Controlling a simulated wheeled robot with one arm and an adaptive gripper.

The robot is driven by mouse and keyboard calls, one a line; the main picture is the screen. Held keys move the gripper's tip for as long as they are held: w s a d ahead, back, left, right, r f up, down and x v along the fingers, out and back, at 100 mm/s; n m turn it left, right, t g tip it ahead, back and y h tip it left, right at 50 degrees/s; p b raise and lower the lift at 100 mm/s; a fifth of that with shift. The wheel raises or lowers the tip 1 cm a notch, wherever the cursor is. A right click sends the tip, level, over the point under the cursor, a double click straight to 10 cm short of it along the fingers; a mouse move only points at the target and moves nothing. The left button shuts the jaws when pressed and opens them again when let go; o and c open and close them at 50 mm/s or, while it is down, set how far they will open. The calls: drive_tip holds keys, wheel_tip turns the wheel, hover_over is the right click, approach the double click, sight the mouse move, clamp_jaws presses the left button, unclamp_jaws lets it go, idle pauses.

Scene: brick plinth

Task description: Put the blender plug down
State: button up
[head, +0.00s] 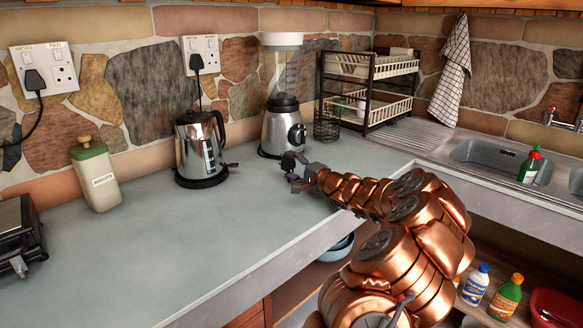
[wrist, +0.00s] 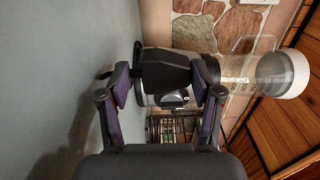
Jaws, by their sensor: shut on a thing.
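My gripper (head: 296,170) is over the counter, just in front of the blender (head: 283,128) and right of the kettle. In the wrist view my gripper (wrist: 161,82) has its two fingers on either side of a dark, blocky body, the blender plug (wrist: 165,68), and is shut on it. In the head view the plug is small and mostly lost among the dark fingers. The blender (wrist: 240,72) stands upright behind it, with a clear jar and white lid. Whether the plug touches the counter (head: 180,235) I cannot tell. Its cord is not clearly visible.
A steel kettle (head: 200,148) and a biscuit tin (head: 95,175) stand to the left. Wall sockets (head: 201,55) hold a black plug. A dish rack (head: 368,88) and sink (head: 490,160) are to the right. The counter's front middle is clear.

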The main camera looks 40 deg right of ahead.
drive_tip(key=shift+f, duration=0.25)
drive_tip(key=o, duration=1.5)
drive_tip(key=shift+o, duration=0.2)
drive_tip(key=shift+r, duration=0.15)
drive_tip(key=shift+r+p, duration=0.5)
drive_tip(key=shift+p, duration=0.1)
drive_tip(key=s+b, duration=0.1)
drive_tip(key=s, duration=1.1)
drive_tip(key=shift+a+b, duration=0.15)
drive_tip(key=shift+b, duration=0.15)
drive_tip(key=shift+a, duration=0.1)
